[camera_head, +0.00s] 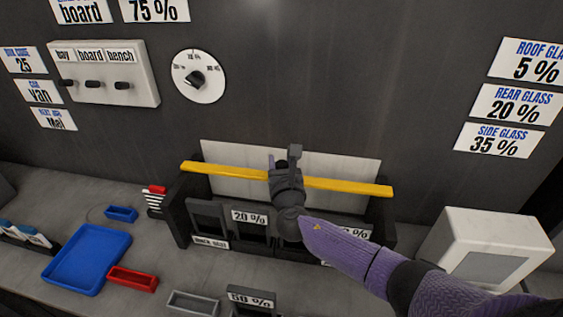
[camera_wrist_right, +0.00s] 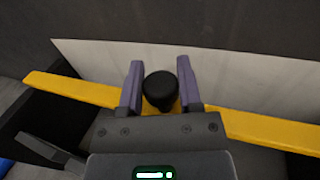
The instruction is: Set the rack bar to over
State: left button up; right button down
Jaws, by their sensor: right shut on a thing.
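The yellow rack bar (camera_head: 345,187) runs across the dark rack (camera_head: 178,222) in the head view, in front of a white panel. It also crosses the right wrist view (camera_wrist_right: 262,128). My right gripper (camera_head: 284,165) is at the middle of the bar. In the right wrist view, my right gripper (camera_wrist_right: 160,88) has its two fingers on either side of a black round knob (camera_wrist_right: 160,86) on the bar, and it is shut on that knob. My left gripper is not in view.
A blue tray (camera_head: 88,260), a red tray (camera_head: 132,279) and a grey tray (camera_head: 194,303) lie on the counter at left. A white box (camera_head: 487,248) stands to the right. A switch panel (camera_head: 103,75) and a dial (camera_head: 199,77) are on the wall.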

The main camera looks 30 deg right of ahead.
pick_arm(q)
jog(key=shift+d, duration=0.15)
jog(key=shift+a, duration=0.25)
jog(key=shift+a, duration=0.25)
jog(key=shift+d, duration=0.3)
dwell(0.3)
pick_arm(e)
jog(key=shift+s+a, duration=0.15)
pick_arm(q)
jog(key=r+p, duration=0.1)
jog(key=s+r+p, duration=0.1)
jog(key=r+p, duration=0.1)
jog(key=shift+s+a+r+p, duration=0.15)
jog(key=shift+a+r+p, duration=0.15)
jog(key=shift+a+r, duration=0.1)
pick_arm(e)
jog(key=s+a, duration=0.5)
jog(key=s, duration=0.1)
jog(key=shift+s, duration=0.3)
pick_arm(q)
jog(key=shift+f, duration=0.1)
pick_arm(e)
jog(key=shift+f, duration=0.1)
